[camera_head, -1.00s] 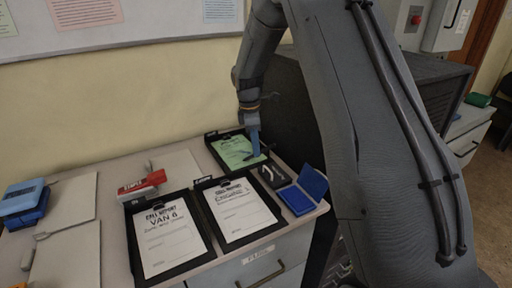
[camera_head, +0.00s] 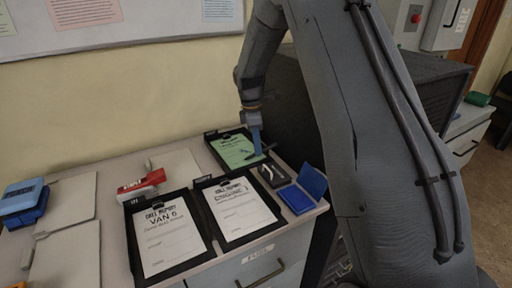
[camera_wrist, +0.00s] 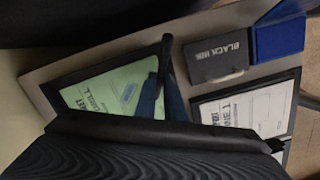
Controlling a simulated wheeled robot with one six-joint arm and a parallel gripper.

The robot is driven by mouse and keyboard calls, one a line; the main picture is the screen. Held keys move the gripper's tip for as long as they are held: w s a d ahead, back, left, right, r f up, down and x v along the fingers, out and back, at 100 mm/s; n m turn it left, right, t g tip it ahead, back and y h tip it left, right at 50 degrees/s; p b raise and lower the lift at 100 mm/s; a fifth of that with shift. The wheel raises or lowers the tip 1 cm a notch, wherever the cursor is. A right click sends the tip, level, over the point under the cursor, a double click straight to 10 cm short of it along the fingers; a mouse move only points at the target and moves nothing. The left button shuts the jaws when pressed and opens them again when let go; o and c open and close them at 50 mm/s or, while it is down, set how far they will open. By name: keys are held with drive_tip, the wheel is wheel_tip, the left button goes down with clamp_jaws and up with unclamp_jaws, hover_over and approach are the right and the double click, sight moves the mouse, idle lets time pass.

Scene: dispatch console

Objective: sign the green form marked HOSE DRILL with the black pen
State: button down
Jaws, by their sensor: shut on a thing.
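The green form (camera_head: 232,147) lies in a black clip holder at the back of the desk. It also shows in the wrist view (camera_wrist: 88,97), its heading partly cut off by a dark arm part in front. A small bluish mark is on it; I cannot tell what it is. My gripper (camera_head: 257,152) is over the form's right side, its blue fingers (camera_wrist: 160,103) pointing down. It is shut on the black pen (camera_wrist: 166,62), seen as a dark stick between the fingers. Whether the pen's tip touches the paper is hidden.
White call reports for van 6 (camera_head: 168,240) and engine 1 (camera_head: 240,208) lie in front in black holders. A black ink pad (camera_head: 273,175) and an open blue pad (camera_head: 297,199) are close at right. A dark cabinet borders the desk's right.

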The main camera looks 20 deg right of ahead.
drive_tip(key=shift+d+r, duration=0.1)
idle(0.3)
drive_tip(key=shift+r+p, duration=2.15)
drive_tip(key=shift+r, duration=1.25)
